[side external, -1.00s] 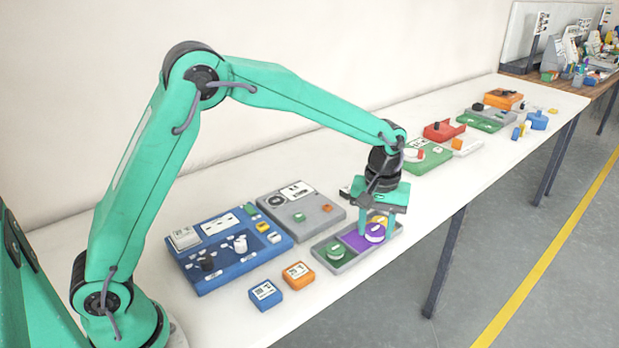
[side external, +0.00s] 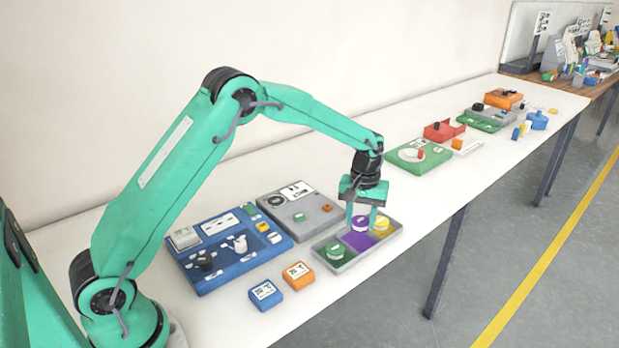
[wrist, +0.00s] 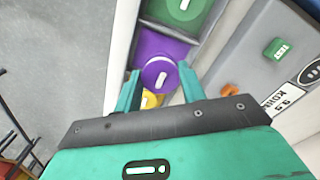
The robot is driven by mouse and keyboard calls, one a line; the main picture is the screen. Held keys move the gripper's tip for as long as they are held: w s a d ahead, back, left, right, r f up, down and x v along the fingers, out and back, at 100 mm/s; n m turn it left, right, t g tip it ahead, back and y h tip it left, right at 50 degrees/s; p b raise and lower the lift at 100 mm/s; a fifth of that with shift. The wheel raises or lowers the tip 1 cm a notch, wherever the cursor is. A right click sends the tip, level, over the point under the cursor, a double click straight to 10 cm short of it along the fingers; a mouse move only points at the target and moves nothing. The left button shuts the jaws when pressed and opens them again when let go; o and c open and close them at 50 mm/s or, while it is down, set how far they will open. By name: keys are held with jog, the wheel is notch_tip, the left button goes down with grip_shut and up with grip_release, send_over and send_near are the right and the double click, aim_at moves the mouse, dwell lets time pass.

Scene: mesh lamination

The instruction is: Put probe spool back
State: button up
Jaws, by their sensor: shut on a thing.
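My gripper (side external: 362,219) is shut on a purple spool (side external: 361,224) with a white label on top. The spool is also between the fingers in the wrist view (wrist: 159,74). It appears to be held above the bare purple compartment floor (side external: 359,242) of a grey tray (side external: 347,268); the exact height is hard to judge. A green spool (side external: 335,251) sits in the tray's green compartment at the left. A yellow spool (side external: 382,225) sits in the right compartment, partly hidden in the wrist view. Which spool is the probe spool is not readable.
A grey box (side external: 322,213) and a blue panel (side external: 225,270) with knobs stand left of the tray. A blue block (side external: 265,295) and an orange block (side external: 298,275) lie in front. A green box (side external: 418,157) is farther along the table. The table's front edge is close to the tray.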

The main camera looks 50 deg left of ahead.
aim_at(360, 221)
jog(key=shift+f, duration=0.1)
jog(key=shift+f, duration=1.95)
jog(key=shift+f, duration=0.1)
jog(key=o, duration=1.1)
jog(key=shift+c, duration=0.2)
notch_tip(360, 221, up, 12)
jog(key=shift+r, duration=0.1)
jog(key=shift+r, duration=0.1)
